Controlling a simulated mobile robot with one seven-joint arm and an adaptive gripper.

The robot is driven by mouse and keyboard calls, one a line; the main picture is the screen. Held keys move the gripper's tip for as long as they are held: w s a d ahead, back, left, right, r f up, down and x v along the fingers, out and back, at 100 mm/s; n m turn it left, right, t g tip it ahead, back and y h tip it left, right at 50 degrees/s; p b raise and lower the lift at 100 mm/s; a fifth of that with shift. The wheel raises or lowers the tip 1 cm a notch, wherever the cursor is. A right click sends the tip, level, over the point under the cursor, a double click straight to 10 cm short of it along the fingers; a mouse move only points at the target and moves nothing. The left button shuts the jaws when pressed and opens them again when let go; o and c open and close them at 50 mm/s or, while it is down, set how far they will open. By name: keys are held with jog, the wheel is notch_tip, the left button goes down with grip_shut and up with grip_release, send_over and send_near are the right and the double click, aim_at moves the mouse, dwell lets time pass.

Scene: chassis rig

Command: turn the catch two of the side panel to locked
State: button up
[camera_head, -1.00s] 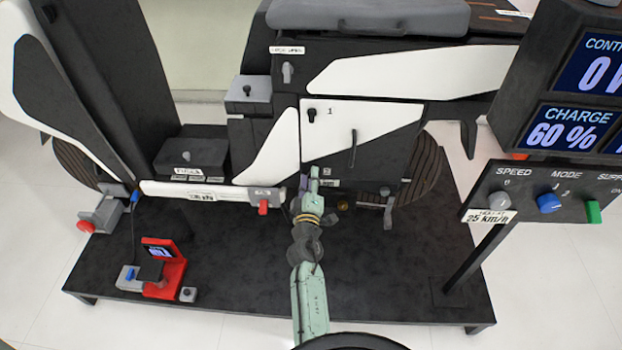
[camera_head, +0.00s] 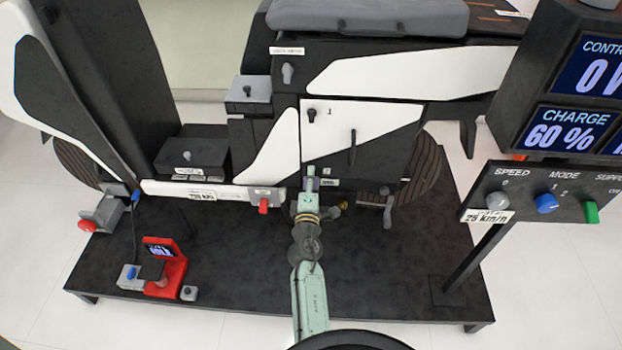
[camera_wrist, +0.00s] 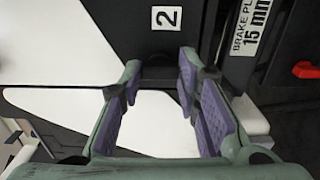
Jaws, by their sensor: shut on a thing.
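The side panel (camera_head: 360,128) is the white and black cover in the middle of the rig; its white face also shows in the wrist view (camera_wrist: 60,105). Catch one (camera_head: 311,113) is a small dark knob at its top left, beside the number 1. Catch two (camera_wrist: 157,72) is a dark knob below the "2" label (camera_wrist: 167,18), mostly hidden between the fingers. My gripper (camera_head: 311,172) is at the panel's lower left edge. In the wrist view my gripper (camera_wrist: 158,75) has its purple-padded fingers around catch two, shut on it. The catch's exact angle is hard to see.
A dark handle (camera_head: 352,147) stands out from the panel. A red knob (camera_head: 263,207) is just left of my gripper. The console (camera_head: 540,195) stands at the right. The black platform (camera_head: 230,275) has bare room in front.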

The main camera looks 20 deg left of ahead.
jog(key=shift+r, duration=0.1)
jog(key=o, duration=1.2)
jog(key=shift+c, duration=0.2)
jog(key=v, duration=0.7)
jog(key=shift+s, duration=0.25)
